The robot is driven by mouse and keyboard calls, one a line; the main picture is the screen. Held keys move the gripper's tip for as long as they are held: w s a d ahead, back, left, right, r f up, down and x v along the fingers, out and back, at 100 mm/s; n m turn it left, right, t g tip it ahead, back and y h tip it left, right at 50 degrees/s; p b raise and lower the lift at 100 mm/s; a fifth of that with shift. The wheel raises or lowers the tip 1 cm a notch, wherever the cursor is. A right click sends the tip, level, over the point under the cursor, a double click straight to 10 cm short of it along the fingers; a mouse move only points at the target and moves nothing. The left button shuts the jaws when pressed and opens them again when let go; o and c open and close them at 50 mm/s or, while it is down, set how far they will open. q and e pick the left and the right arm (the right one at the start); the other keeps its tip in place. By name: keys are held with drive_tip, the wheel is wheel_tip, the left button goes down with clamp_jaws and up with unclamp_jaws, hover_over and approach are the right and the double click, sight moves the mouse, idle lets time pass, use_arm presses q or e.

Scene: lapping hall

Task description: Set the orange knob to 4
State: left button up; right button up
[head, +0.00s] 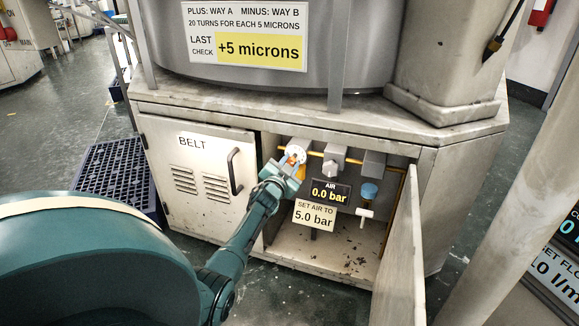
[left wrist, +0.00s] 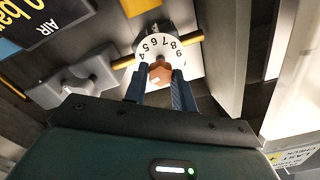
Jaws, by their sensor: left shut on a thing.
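The orange knob (left wrist: 160,74) sits in front of a white numbered dial (left wrist: 160,46) on a yellow pipe. In the left wrist view the figures 4 to 9 show around the dial's upper rim; its lower part is hidden by the knob and fingers. I cannot tell which figure the knob points to. My left gripper (left wrist: 161,80) has its two blue fingers on either side of the knob, shut on it. In the head view the dial (head: 296,152) and left gripper (head: 290,165) are small, inside the open cabinet. My right gripper is not in view.
The cabinet door (head: 402,262) stands open at the right. The closed BELT door (head: 196,178) is at the left. Grey valve bodies (head: 334,158), an air display (head: 330,192) reading 0.0 bar, a sign (head: 314,215) and a blue-topped regulator (head: 369,192) are close by.

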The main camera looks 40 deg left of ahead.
use_arm(q)
drive_tip(key=m+b, duration=0.1)
drive_tip(key=m, duration=0.4)
drive_tip(key=shift+f+b, duration=0.15)
drive_tip(key=shift+b, duration=0.25)
drive_tip(key=shift+m+b, duration=0.4)
drive_tip(key=shift+m, duration=1.3)
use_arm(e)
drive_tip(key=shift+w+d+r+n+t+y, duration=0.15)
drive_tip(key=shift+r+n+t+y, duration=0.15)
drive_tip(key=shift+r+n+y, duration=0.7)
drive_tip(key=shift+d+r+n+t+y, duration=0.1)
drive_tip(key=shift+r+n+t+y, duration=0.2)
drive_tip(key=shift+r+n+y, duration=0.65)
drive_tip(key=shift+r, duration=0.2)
use_arm(q)
drive_tip(key=o, duration=1)
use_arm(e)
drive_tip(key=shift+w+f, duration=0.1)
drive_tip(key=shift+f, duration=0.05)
